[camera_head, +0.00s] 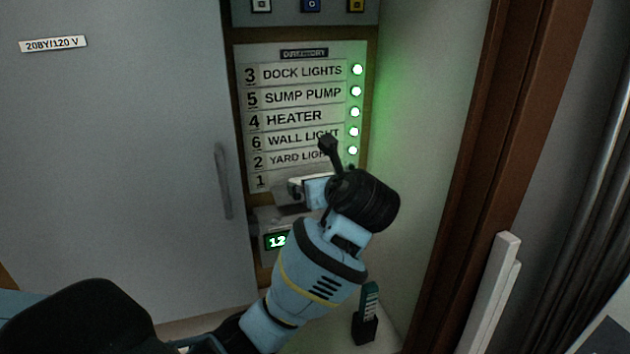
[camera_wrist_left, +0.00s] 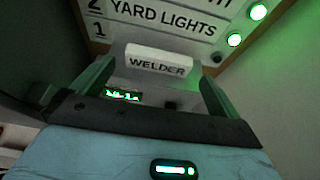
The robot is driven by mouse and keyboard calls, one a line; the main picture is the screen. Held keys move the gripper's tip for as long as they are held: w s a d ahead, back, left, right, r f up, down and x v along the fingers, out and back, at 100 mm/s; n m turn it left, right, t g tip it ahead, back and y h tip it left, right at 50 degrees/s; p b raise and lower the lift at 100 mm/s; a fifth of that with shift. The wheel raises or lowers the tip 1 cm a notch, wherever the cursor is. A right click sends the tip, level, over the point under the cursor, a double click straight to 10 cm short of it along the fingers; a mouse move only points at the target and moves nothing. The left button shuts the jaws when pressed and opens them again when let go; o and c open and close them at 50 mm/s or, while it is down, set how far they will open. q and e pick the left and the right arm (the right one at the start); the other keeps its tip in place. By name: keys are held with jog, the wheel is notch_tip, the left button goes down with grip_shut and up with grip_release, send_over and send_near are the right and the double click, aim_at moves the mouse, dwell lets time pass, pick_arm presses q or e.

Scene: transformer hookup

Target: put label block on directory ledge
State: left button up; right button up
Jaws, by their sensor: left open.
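The white label block (camera_wrist_left: 160,60), marked WELDER, shows in the wrist view just below the row numbered 1 of the directory (camera_wrist_left: 165,18). It lies between and slightly beyond the tips of my left gripper (camera_wrist_left: 156,76). The fingers stand apart on either side, with gaps visible. In the head view my left gripper (camera_head: 316,191) is at the directory's lower edge, beside a white piece (camera_head: 296,187) that appears to be the block. The directory panel (camera_head: 303,120) has row 1 blank. The ledge is mostly hidden; I cannot tell whether the block rests on it. My right gripper is out of view.
A lit green display (camera_head: 276,241) sits below the directory. Green lamps (camera_head: 355,112) line its right side. A grey door (camera_head: 130,150) with a handle is at left. A dark holder with a green tool (camera_head: 367,315) stands at lower right, near a brown frame (camera_head: 470,200).

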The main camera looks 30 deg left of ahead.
pick_arm(q)
jog(key=shift+v, duration=2.25)
